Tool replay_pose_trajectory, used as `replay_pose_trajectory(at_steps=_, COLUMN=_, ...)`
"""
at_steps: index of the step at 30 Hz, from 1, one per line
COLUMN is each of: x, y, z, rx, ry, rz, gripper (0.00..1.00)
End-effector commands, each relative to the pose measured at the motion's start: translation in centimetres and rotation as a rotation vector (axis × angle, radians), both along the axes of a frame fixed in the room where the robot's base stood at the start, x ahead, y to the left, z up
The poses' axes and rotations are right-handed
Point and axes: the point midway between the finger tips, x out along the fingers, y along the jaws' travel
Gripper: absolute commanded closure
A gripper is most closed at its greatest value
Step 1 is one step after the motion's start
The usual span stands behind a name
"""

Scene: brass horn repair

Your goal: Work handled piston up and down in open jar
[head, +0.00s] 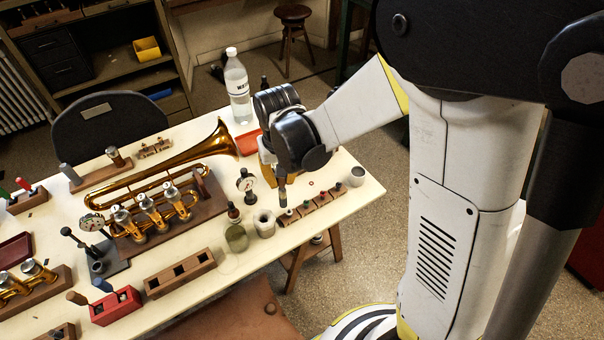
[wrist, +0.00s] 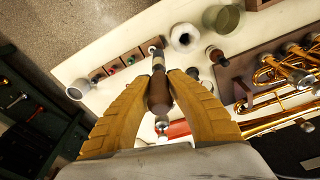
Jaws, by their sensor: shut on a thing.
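My gripper (wrist: 160,82) is shut on the brown handle of the handled piston (wrist: 158,92), with one yellow finger on each side of the handle. The piston's narrow grey end points away from the gripper. In the head view the piston (head: 283,196) hangs roughly upright below my wrist, by the wooden strip. An open olive glass jar (head: 236,239) stands on the table to its left; it also shows at the top of the wrist view (wrist: 235,22). A pale, thick-walled open pot (head: 264,224) stands between them, also in the wrist view (wrist: 184,38). The piston appears outside both vessels.
A wooden strip with small coloured pieces (head: 310,208) lies close to the piston, with a small grey cup (head: 356,177) beyond. The brass horn (head: 190,158) lies to the left.

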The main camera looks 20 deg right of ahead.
Motion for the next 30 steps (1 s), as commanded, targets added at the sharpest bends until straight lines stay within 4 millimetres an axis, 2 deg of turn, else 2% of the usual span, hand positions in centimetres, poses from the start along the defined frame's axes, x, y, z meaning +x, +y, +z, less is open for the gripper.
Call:
replay_pose_trajectory(at_steps=1, x=-0.2, y=1.7, z=0.9, rx=-0.001, ry=0.0, rz=0.007, gripper=1.0)
replay_pose_trajectory(at_steps=6, x=-1.1, y=7.1, z=2.6, rx=-0.001, ry=-0.001, rz=0.006, gripper=1.0)
replay_pose_trajectory(at_steps=12, x=-2.5, y=11.9, z=3.9, rx=-0.001, ry=-0.003, rz=0.001, gripper=1.0)
replay_pose_trajectory(at_steps=15, x=-2.9, y=13.1, z=4.3, rx=-0.001, ry=-0.004, rz=-0.002, gripper=1.0)
replay_pose_trajectory(at_steps=20, x=-3.1, y=13.8, z=4.1, rx=0.0, ry=-0.004, rz=-0.005, gripper=1.0)
replay_pose_trajectory(at_steps=30, x=-3.1, y=13.8, z=1.7, rx=0.0, ry=-0.004, rz=-0.006, gripper=1.0)
